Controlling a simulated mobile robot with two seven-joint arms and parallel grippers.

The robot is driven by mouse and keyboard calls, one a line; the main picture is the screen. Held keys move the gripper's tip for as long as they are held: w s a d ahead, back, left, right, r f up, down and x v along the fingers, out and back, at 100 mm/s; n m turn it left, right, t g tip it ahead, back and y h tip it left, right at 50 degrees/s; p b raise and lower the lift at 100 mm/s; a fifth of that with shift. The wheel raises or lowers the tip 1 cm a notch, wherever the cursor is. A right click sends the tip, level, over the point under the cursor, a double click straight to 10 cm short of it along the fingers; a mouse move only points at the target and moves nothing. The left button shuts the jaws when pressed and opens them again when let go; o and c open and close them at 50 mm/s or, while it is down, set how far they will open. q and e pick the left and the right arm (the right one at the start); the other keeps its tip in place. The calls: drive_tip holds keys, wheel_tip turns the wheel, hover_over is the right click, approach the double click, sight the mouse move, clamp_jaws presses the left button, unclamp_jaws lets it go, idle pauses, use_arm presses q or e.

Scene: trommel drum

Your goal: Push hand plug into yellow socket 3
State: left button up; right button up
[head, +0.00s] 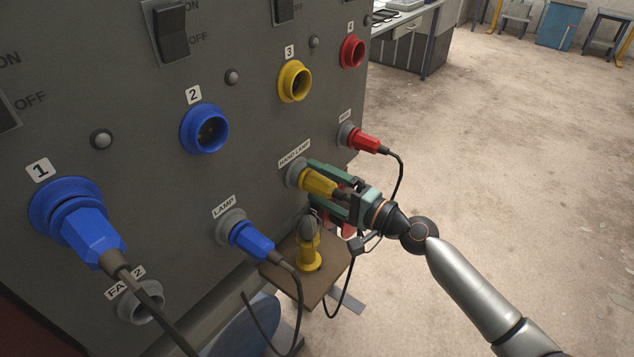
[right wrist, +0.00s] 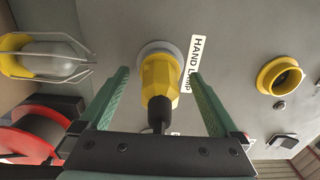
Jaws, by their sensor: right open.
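The yellow hand plug (head: 318,182) sits in the grey holder (head: 296,171) under the HAND LAMP label. It also shows in the right wrist view (right wrist: 160,80), with its black cable end toward me. My right gripper (head: 325,180) is open, with one green finger on each side of the plug; in the wrist view (right wrist: 158,95) gaps show between fingers and plug. The yellow socket 3 (head: 294,82) is empty, above the holder on the grey panel; it also shows at the right of the wrist view (right wrist: 279,76). My left gripper is not in view.
Blue socket 2 (head: 204,129) and red socket 4 (head: 352,52) are empty. A blue plug (head: 90,225) fills socket 1. Another blue plug (head: 250,240) and a red plug (head: 364,141) sit in lower holders with hanging cables. A hand lamp (head: 309,245) stands below my gripper. Floor at right is clear.

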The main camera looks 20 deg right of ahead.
sight(345, 197)
drive_tip(key=shift+c, duration=0.2)
idle(0.6)
clamp_jaws()
idle(0.6)
drive_tip(key=shift+s+d, duration=0.1)
drive_tip(key=shift+b+v, duration=0.85)
drive_tip(key=shift+v, duration=2.05)
drive_tip(key=shift+b+v, duration=0.95)
drive_tip(key=shift+v, duration=1.05)
drive_tip(key=shift+s+d, duration=0.3)
drive_tip(key=shift+s, duration=0.1)
